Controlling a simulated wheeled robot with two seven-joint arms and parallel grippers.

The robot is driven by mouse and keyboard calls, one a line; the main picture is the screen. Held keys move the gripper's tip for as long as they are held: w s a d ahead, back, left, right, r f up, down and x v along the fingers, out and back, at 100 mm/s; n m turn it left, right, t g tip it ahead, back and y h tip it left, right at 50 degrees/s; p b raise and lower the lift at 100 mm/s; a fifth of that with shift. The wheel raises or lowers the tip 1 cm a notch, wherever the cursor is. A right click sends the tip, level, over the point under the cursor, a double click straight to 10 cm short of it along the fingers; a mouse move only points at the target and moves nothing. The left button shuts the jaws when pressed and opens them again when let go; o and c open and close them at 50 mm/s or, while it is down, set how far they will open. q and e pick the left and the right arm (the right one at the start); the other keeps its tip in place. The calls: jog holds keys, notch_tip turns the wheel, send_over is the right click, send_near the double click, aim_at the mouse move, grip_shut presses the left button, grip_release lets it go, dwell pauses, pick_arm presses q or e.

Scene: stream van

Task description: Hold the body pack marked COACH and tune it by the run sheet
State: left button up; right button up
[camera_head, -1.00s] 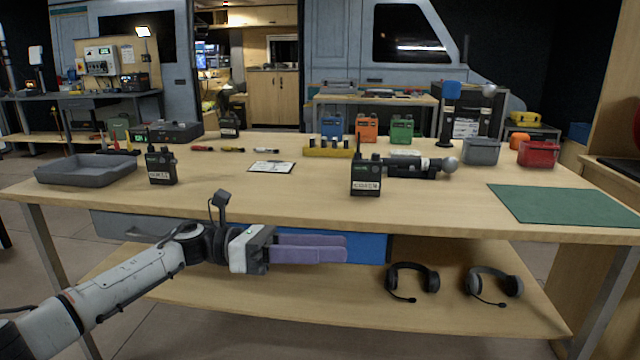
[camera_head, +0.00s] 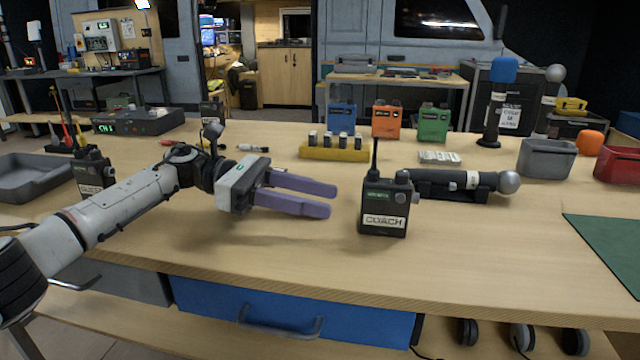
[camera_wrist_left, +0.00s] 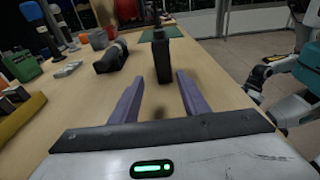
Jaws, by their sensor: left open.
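The black body pack marked COACH (camera_head: 385,206) stands upright on the table in the head view, its antenna up and its label facing me. It also shows in the left wrist view (camera_wrist_left: 164,58), beyond and between the fingertips. My left gripper (camera_head: 333,199) is open and empty, its purple fingers pointing at the pack from the left, with a gap. Its fingers also show in the left wrist view (camera_wrist_left: 155,85). Another black body pack (camera_head: 92,172) stands at the left, partly hidden by my left arm. The run sheet cannot be made out. My right gripper is not in view.
A microphone (camera_head: 460,183) lies in a cradle behind the COACH pack. A yellow battery holder (camera_head: 335,153) stands farther back. A grey bin (camera_head: 547,159) and green mat (camera_head: 615,250) are on the right, a grey tray (camera_head: 35,180) on the left. The table front is clear.

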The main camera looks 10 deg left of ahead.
aim_at(374, 213)
pick_arm(q)
jog(key=shift+s+d, duration=0.15)
jog(key=shift+d, duration=0.15)
jog(key=d, duration=0.2)
jog(key=d+f, duration=0.1)
jog(key=d, duration=0.4)
jog(key=shift+s+d+f, duration=0.15)
jog(key=shift+d, duration=0.95)
jog(key=c, duration=1)
jog(key=o, duration=1.2)
